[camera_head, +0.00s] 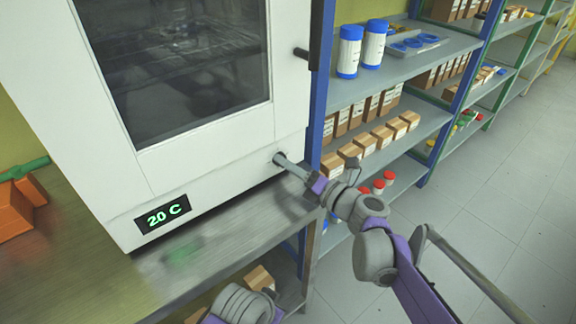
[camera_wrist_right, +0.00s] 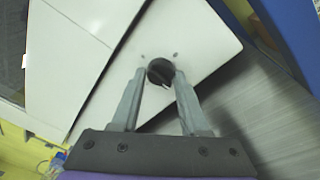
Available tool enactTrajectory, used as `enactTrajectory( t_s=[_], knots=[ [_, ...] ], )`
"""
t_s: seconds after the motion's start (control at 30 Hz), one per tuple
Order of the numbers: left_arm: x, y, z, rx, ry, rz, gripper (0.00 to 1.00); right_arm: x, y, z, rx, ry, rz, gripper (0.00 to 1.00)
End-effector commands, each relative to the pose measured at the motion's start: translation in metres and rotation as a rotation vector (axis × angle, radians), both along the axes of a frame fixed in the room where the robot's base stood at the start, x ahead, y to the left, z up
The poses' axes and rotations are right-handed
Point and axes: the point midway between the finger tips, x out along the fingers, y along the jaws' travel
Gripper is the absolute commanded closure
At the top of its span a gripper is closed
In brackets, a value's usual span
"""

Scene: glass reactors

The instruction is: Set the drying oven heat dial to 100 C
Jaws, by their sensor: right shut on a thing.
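The white drying oven (camera_head: 240,150) stands on a metal bench, its windowed door shut. Its green display (camera_head: 163,214) reads 20 C. The dark round heat dial (camera_wrist_right: 160,71) sits low on the oven front; in the head view my gripper mostly hides it. My right gripper (camera_head: 281,160) reaches the dial from the right. In the right wrist view its two fingers (camera_wrist_right: 157,84) stand on either side of the dial, shut on it. The dial has a pointer mark, and small dots show on the panel around it. My left arm shows only in part at the bottom, its gripper out of frame.
The metal bench (camera_head: 215,245) runs under the oven. A blue-posted shelf rack (camera_head: 350,90) with bottles and boxes stands close on the right. Orange boxes (camera_head: 12,212) lie at the left. The floor (camera_head: 490,200) at the right is clear.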

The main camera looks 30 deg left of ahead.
Motion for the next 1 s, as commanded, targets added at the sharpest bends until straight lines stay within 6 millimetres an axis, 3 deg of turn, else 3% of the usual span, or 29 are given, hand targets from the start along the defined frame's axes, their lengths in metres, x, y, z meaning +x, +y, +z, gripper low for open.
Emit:
enactTrajectory(
  t_s=[0.37,0.4,0.53,0.87,1.0],
  knots=[
    [0.000,0.000,0.000,0.000,0.000,0.000,1.00,0.000,0.000,0.000,0.001,0.003,-0.001,1.00],
    [0.000,0.000,0.000,0.000,0.000,0.000,1.00,0.000,0.000,0.000,0.001,0.003,-0.001,0.52],
    [0.000,0.000,0.000,0.000,0.000,0.000,1.00,0.000,0.000,0.000,0.001,0.003,0.000,0.29],
    [0.000,0.000,0.000,0.000,0.000,0.000,1.00,0.000,-0.002,0.000,0.001,0.003,0.000,0.27],
    [0.000,0.000,0.001,0.000,0.000,0.000,1.00,-0.003,-0.015,0.000,0.000,0.002,-0.001,0.27]
  ],
)
